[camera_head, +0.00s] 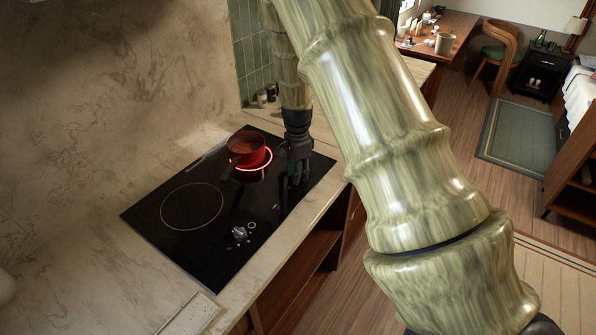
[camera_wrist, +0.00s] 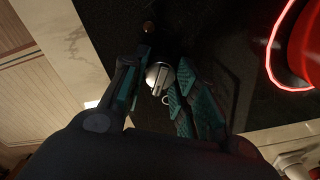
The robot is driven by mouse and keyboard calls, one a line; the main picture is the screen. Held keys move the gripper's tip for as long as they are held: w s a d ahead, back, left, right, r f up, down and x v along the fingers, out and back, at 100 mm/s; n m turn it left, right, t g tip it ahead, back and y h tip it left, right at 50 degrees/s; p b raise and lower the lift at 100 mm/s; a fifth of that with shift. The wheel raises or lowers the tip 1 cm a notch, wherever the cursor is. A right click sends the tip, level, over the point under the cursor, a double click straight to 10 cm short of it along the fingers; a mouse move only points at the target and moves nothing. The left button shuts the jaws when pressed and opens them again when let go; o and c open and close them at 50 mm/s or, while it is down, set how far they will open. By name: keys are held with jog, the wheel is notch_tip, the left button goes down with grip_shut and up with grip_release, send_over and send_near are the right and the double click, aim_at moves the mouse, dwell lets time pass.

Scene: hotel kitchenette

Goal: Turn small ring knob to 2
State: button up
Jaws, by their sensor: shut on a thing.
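The small ring knob (camera_wrist: 158,78) is silver and sits between my fingers in the wrist view. My gripper (camera_wrist: 163,70) is shut on it. In the head view my gripper (camera_head: 296,178) points down at the right side of the black cooktop (camera_head: 190,248) and hides this knob. The small ring (camera_head: 268,160) glows red under a red pot (camera_head: 246,149), which stands on it at the back right. The ring's glow also shows in the wrist view (camera_wrist: 269,57). I cannot read the knob's number marks.
A second silver knob (camera_head: 239,233) stands near the cooktop's front edge. The large ring (camera_head: 192,206) is dark and empty. Small jars (camera_head: 266,96) stand by the green tiles. Marble counter (camera_head: 95,265) surrounds the cooktop; my arm crosses the head view.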

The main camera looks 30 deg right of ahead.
jog(key=o, duration=1)
jog(key=shift+f, duration=0.1)
jog(key=shift+o, duration=0.2)
notch_tip(320, 180, up, 12)
dwell(0.3)
